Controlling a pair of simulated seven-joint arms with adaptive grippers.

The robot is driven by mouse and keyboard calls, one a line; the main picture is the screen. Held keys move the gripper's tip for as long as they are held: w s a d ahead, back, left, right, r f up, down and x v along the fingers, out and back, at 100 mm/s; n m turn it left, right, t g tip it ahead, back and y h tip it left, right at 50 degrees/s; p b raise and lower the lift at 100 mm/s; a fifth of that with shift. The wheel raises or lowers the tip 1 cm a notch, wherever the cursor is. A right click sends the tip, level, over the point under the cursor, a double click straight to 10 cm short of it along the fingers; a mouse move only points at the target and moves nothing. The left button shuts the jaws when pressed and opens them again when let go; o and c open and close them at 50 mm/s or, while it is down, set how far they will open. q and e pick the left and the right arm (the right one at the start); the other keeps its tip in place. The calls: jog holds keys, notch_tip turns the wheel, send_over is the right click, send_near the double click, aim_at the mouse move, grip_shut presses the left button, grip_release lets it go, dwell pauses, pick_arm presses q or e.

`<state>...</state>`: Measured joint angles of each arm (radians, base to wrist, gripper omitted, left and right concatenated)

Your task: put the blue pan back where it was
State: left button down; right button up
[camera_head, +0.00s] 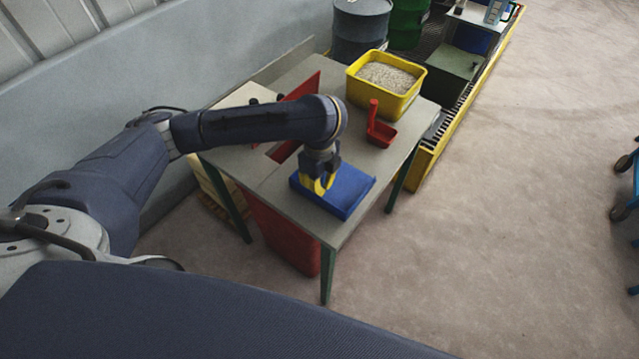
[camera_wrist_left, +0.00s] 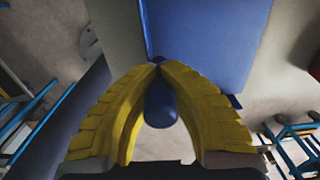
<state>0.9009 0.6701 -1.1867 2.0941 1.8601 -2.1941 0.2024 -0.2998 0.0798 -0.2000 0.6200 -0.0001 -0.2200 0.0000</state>
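The blue pan (camera_head: 352,187) lies on the near end of the grey-topped table (camera_head: 330,226), apparently flat on it. My left gripper (camera_head: 318,186) is above the pan's left part. In the left wrist view the pan (camera_wrist_left: 205,40) fills the upper middle. The yellow fingers of my left gripper (camera_wrist_left: 160,66) come together on its short rounded handle (camera_wrist_left: 160,102), whose end shows between them. Whether the pan's underside touches the table is hidden. My right gripper is not in view.
A yellow bin (camera_head: 384,98) of pale grains and a red scoop (camera_head: 379,132) stand farther back on the table. A red upright panel (camera_head: 300,88) is behind my left arm. A red container (camera_head: 285,235) is under the table. Drums (camera_head: 360,28) stand behind.

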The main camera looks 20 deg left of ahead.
pick_arm(q)
jog(key=c, duration=1.6)
grip_release()
jog(key=shift+r, duration=6)
